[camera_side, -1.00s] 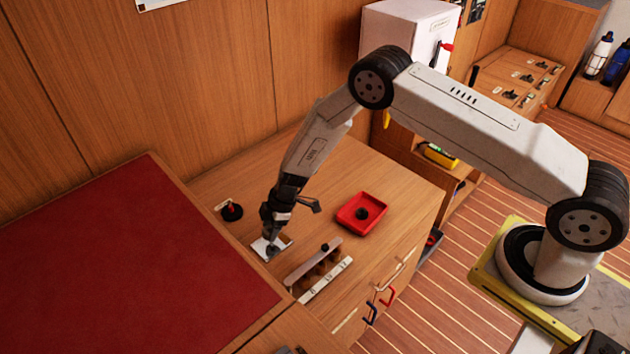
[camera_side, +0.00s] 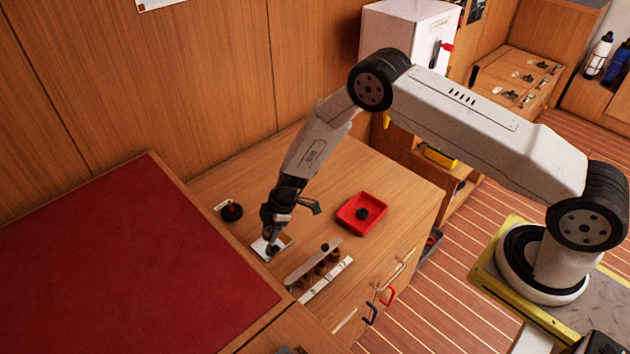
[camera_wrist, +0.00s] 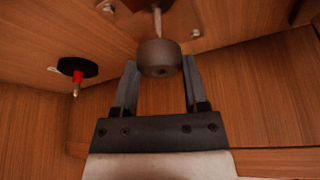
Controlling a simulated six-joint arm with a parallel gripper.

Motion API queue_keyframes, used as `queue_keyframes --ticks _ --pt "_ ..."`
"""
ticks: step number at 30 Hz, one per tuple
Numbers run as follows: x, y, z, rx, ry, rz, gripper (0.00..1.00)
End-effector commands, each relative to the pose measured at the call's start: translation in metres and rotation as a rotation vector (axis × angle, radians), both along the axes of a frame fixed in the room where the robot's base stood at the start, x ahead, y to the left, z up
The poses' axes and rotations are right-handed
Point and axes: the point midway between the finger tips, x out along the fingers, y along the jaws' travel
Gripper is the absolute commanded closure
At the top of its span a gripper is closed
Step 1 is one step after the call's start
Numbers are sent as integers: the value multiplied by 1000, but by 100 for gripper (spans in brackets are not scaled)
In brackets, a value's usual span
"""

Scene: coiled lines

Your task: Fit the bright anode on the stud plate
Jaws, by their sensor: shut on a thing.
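The stud plate (camera_side: 259,246) is a small pale plate on the wooden top in the side view, mostly under my gripper (camera_side: 271,246). In the wrist view, the plate (camera_wrist: 130,16) shows at the top with screw heads near its corners and a thin metal stud (camera_wrist: 157,22). A dull grey round anode (camera_wrist: 158,58) with a small centre hole sits between the fingertips of my gripper (camera_wrist: 160,72), which is shut on it. The stud lines up with the anode's far side. I cannot tell how far it enters the anode.
A black disc with a red peg (camera_side: 231,210) stands left of the plate. A red tray (camera_side: 347,222) holding a dark round piece lies to the right. A rack (camera_side: 311,262) with several brown pieces and a white marked strip stand in front. Wood between them is clear.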

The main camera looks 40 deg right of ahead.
Motion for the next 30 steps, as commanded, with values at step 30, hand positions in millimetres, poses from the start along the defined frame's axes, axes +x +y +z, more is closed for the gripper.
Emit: queue_keyframes --ticks 30 --pt "0 0 -22 0 0 0 100"
